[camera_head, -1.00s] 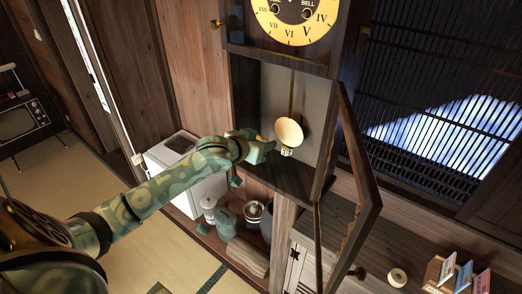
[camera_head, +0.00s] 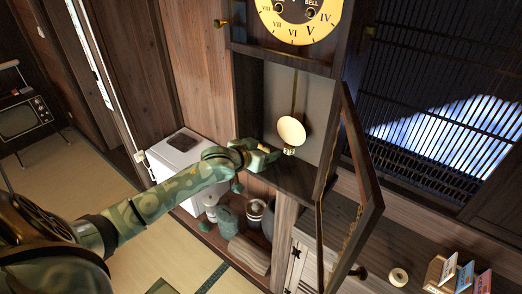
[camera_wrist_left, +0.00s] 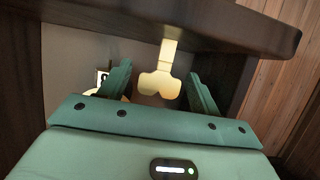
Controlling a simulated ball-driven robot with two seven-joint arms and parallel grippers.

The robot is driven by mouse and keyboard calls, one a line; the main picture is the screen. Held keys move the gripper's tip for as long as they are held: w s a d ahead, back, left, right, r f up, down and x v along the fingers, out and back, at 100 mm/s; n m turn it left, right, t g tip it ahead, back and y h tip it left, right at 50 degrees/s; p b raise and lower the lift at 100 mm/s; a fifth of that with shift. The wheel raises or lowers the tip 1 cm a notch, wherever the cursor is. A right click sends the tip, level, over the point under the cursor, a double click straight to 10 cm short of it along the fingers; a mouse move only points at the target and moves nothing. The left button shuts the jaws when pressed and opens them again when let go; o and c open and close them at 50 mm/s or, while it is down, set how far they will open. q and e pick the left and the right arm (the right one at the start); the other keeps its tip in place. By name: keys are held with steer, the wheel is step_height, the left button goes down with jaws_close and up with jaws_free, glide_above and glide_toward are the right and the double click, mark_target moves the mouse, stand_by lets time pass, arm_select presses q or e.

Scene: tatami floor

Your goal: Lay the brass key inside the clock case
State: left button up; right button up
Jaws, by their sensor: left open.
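The tall dark wood clock case (camera_head: 324,185) stands open, its glazed door (camera_head: 370,165) swung out to the right. A round pale brass pendulum bob (camera_head: 291,131) hangs inside. My left gripper (camera_head: 272,153) reaches into the lower opening, left of and below the bob, just above the case floor (camera_head: 295,180). In the left wrist view the gripper (camera_wrist_left: 163,85) is open. The brass key (camera_wrist_left: 158,85) shows between its fingers, apart from both, its shaft overlapping a dark board. Whether the key rests on that board I cannot tell. My right gripper is not in view.
A white box (camera_head: 182,153) and several jars and pots (camera_head: 226,215) stand left of and below the case. A wooden counter (camera_head: 385,250) on the right holds a pale ring (camera_head: 398,277) and small coloured boxes. Tatami floor (camera_head: 150,255) is open at lower left.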

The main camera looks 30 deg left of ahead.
arm_select(q)
steer(key=d+b+v, duration=0.1)
steer(key=v, duration=1)
steer(key=s+a+f+g+y, duration=0.15)
steer(key=s+f, duration=0.25)
steer(key=f, duration=0.7)
steer(key=s+a+f+n+g, duration=0.1)
steer(key=s+a+f+g, duration=0.2)
steer(key=f, duration=0.8)
steer(key=s+a+f+g+y, duration=0.15)
steer(key=s+f, duration=0.25)
steer(key=f, duration=0.7)
steer(key=s+d+f+m+g, duration=0.1)
steer(key=s+d+f, duration=0.4)
steer(key=s, duration=0.5)
steer(key=s+d+f+m+g+h, duration=0.1)
steer(key=s+d+f+g, duration=0.2)
steer(key=s, duration=0.7)
steer(key=s+d+f+m+g, duration=0.1)
steer(key=s+d+f+g, duration=0.1)
steer(key=s+d+f, duration=0.5)
step_height(320, 180, down, 4)
steer(key=s, duration=0.2)
steer(key=shift+s+m+h, duration=0.4)
steer(key=shift+s+f, duration=0.1)
steer(key=shift+f, duration=0.05)
